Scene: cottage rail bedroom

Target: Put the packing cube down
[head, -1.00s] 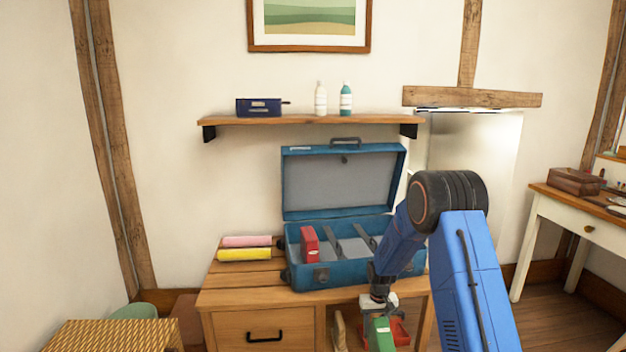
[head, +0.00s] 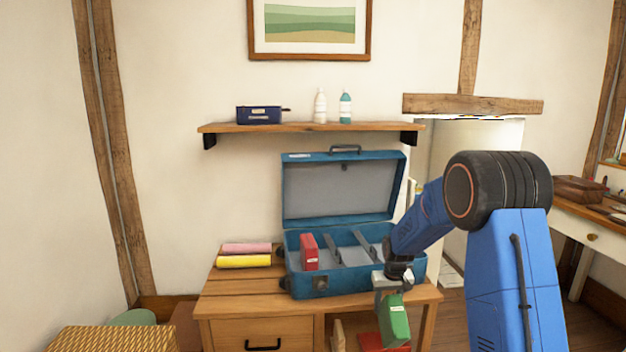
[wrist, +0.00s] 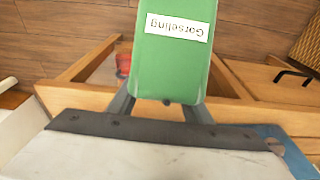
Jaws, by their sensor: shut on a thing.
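A green packing cube (head: 394,321) with a white label hangs in my gripper (head: 391,292), in front of the right end of the wooden bench. In the wrist view the green cube (wrist: 172,70) fills the upper middle, its label reading "Gorseling" upside down. My gripper's fingers (wrist: 160,108) are shut on its near end. The open blue suitcase (head: 350,290) stands on the bench behind the gripper. A red packing cube (head: 309,252) stands in the left part of the suitcase. My arm hides part of the suitcase's right side.
Grey dividers (head: 361,243) cross the suitcase. Pink (head: 246,248) and yellow (head: 243,261) rolls lie left of it on the bench (head: 235,293). A red thing (head: 384,342) sits low beneath the green cube. A shelf (head: 300,127) hangs above.

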